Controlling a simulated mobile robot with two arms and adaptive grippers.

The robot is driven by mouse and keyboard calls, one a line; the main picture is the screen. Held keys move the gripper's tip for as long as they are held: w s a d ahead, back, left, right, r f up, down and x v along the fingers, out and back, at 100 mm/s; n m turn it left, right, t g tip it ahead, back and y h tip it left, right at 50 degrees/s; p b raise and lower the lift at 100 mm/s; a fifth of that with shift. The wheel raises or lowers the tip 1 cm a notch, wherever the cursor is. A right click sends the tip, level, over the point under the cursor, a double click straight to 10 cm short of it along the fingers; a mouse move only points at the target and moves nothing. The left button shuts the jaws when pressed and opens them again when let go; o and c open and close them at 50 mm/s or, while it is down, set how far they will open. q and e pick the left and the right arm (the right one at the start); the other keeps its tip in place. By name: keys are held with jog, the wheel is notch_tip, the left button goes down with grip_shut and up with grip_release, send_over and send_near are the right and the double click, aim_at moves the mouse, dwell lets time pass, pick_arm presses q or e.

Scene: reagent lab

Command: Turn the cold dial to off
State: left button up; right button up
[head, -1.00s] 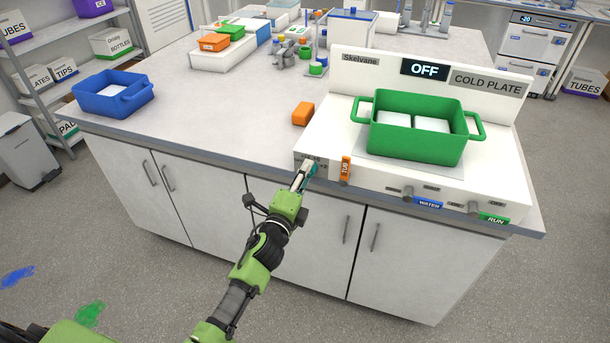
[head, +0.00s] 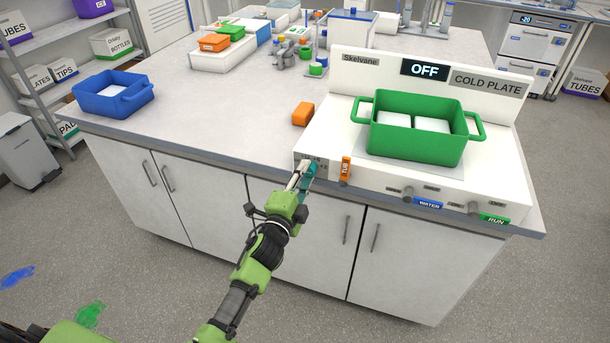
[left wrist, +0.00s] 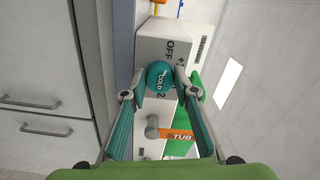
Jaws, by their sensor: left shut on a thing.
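The cold dial (left wrist: 160,76) is a round teal knob marked COLD, on the end of the cold plate's front beside printed OFF and number marks. In the left wrist view it sits between the fingertips. My left gripper (head: 304,172) is shut on it at the front left corner of the white cold plate (head: 322,139). In the head view the fingers hide most of the dial, and its exact pointing is not readable. The display (head: 425,70) on the panel reads OFF. My right gripper does not show.
A green tub (head: 415,145) stands on the cold plate. An orange TUB tag (head: 346,169), a blue WATER tag (head: 428,203) and a green RUN tag (head: 494,218) mark other controls along the front. A blue tub (head: 100,100) and an orange block (head: 302,114) are on the counter.

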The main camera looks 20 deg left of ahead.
pick_arm(q)
jog(key=o, duration=1.1)
jog(key=shift+s, duration=0.1)
jog(key=s, duration=1.2)
jog(key=shift+a, duration=0.25)
jog(key=shift+w, duration=0.1)
